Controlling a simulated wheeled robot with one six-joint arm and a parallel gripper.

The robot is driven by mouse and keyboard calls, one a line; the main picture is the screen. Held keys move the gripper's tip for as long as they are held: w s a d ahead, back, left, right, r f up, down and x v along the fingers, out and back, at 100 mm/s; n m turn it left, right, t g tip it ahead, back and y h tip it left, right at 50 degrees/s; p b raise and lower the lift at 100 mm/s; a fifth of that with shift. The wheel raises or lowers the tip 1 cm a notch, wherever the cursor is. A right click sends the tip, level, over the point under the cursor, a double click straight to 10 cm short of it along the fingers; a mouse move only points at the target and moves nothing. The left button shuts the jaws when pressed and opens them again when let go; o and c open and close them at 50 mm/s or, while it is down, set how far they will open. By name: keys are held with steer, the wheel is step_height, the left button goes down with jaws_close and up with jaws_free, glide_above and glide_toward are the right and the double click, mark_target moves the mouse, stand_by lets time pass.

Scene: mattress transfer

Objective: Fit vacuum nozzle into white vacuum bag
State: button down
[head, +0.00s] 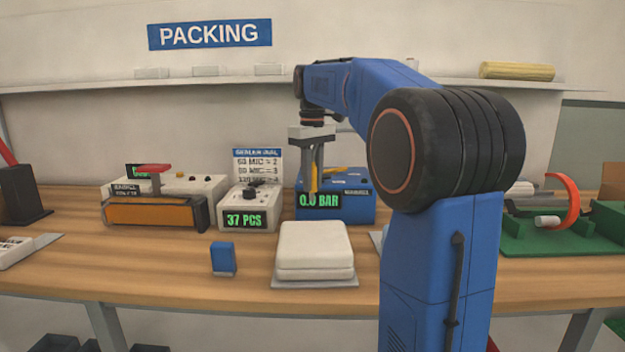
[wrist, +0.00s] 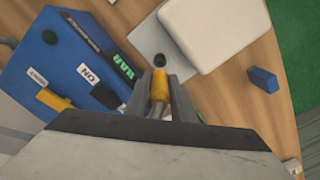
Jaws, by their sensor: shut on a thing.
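My gripper (head: 313,188) points down and is shut on the yellow vacuum nozzle (wrist: 159,86), which sits between the fingers in the wrist view. In the head view my gripper is in front of the blue vacuum unit's display. A thick white padded block (head: 314,240), also in the wrist view (wrist: 212,30), rests on a pale flat sheet (head: 314,283) that looks like the vacuum bag.
The blue vacuum unit (head: 345,212) reads 0.0 BAR. A counter box (head: 248,212) reads 37 PCS, with an orange sealer (head: 152,212) left of it. A small blue block (head: 223,259) stands left of the white block. A green fixture (head: 560,235) is at right.

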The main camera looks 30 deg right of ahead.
mark_target(313, 162)
steer(key=shift+s+f, duration=0.1)
steer(key=shift+f, duration=3.15)
steer(key=shift+f, duration=1.55)
steer(key=c, duration=1.4)
jaws_free()
steer(key=shift+c, duration=0.2)
step_height(313, 162, up, 17)
steer(key=shift+f, duration=0.1)
steer(key=shift+r, duration=0.3)
